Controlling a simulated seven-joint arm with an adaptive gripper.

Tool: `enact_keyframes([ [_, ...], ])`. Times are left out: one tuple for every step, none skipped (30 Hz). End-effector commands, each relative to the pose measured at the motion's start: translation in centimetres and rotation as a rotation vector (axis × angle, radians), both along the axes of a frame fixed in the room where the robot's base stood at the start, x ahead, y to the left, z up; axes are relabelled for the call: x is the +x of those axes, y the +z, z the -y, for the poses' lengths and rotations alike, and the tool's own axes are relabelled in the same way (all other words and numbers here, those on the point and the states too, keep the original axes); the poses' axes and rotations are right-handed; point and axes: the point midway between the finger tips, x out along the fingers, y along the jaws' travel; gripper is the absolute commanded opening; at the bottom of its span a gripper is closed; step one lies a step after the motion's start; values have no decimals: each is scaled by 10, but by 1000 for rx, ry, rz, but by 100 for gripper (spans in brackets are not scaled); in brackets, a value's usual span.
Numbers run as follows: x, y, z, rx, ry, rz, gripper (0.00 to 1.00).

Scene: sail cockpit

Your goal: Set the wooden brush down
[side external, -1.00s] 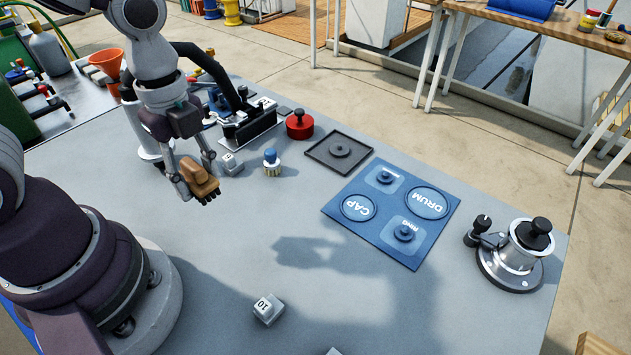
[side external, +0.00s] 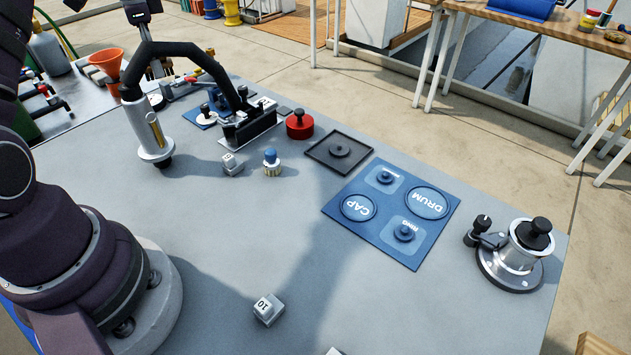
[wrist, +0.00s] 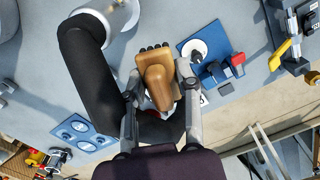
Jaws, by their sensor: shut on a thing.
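The wooden brush (wrist: 157,82) is brown with a rounded handle and dark bristles at one end. In the wrist view my gripper (wrist: 158,70) is shut on it, with one finger on each side. The brush is held up in the air and hides part of the table and the black hose beneath it. In the side external view neither the brush nor my gripper is visible; my arm runs out of the top left of the picture.
A black hose with a metal nozzle (side external: 151,130) arches over the grey table (side external: 230,235). A blue mat (side external: 405,235), a black tray (side external: 318,152), a red knobbed piece (side external: 299,125) and a metal winch (side external: 512,262) stand right of it. The table's middle front is largely clear.

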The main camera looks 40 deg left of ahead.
Motion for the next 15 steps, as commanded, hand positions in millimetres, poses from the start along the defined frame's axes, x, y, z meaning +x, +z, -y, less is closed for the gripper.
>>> enact_keyframes([
  [-8, -4, -17, 0, 65, 0, 0],
  [-13, -5, -25, 0, 100, 0, 0],
  [-20, -7, -36, 0, 141, 0, 0],
  [-25, -8, -42, 0, 171, 0, 0],
  [-30, -10, -48, 1, 199, 1, 0],
  [-36, -11, -56, 1, 232, 0, 0],
  [-40, -13, -61, 1, 255, 0, 0],
  [-45, -14, -66, 2, 278, 1, 0],
  [-51, -15, -71, 1, 307, 0, 0],
  [-55, -16, -75, 2, 328, 0, 0],
  [-60, -18, -79, 3, 348, 2, 0],
  [-66, -19, -84, 2, 374, 0, 0],
  [-69, -21, -86, 3, 388, 1, 0],
  [-67, -24, -85, 2, 382, -1, 0],
  [-66, -29, -85, 1, 379, -1, 0],
])
